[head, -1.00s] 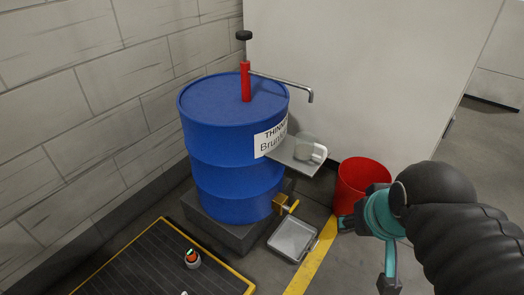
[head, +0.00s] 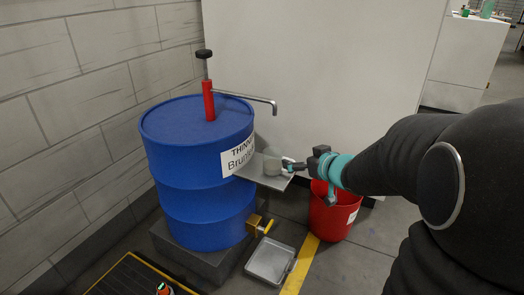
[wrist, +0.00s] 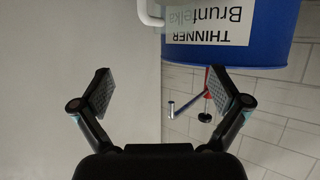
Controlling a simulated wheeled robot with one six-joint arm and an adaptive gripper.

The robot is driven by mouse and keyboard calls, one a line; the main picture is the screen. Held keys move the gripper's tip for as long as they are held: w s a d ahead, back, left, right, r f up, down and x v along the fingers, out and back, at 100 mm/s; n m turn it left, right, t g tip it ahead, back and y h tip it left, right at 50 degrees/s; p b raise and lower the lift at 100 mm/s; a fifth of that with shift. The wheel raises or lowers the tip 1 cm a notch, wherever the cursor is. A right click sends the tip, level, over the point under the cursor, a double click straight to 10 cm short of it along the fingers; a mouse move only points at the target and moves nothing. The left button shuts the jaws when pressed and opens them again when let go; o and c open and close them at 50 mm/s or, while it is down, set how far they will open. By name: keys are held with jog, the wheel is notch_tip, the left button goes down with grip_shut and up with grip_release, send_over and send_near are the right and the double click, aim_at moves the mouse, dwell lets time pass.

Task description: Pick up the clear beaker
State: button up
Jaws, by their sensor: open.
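The clear beaker (head: 270,160) stands upright on a grey shelf (head: 262,176) at the side of a blue drum. It is see-through and pale, and its right part is close to my gripper in the head view. My gripper (head: 309,182) is open, just right of the shelf and above the red bucket. In the wrist view my gripper (wrist: 157,92) shows both pads spread with nothing between them.
The blue drum (head: 202,165) carries a red pump (head: 209,101) with a spout reaching out above the shelf. A red bucket (head: 333,218) stands on the floor below my gripper. A metal tray (head: 269,262) lies under the yellow tap (head: 260,225). A white wall panel is behind.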

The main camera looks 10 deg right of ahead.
aim_at(277, 155)
jog(key=shift+y, duration=0.4)
jog(key=x, duration=0.3)
jog(key=b+x, duration=0.1)
jog(key=x, duration=0.2)
jog(key=b+x, duration=0.1)
jog(key=x, duration=0.2)
jog(key=shift+s+a+f, duration=0.15)
jog(key=shift+a+f, duration=0.2)
jog(key=shift+f, duration=0.1)
jog(key=shift+a+b+x, duration=0.15)
jog(key=shift+b+x, duration=0.2)
jog(key=shift+x, duration=0.95)
jog(key=shift+a+b+x, duration=0.2)
jog(key=shift+b+x, duration=0.15)
jog(key=shift+x, duration=0.95)
jog(key=shift+s, duration=0.15)
jog(key=c, duration=1.4)
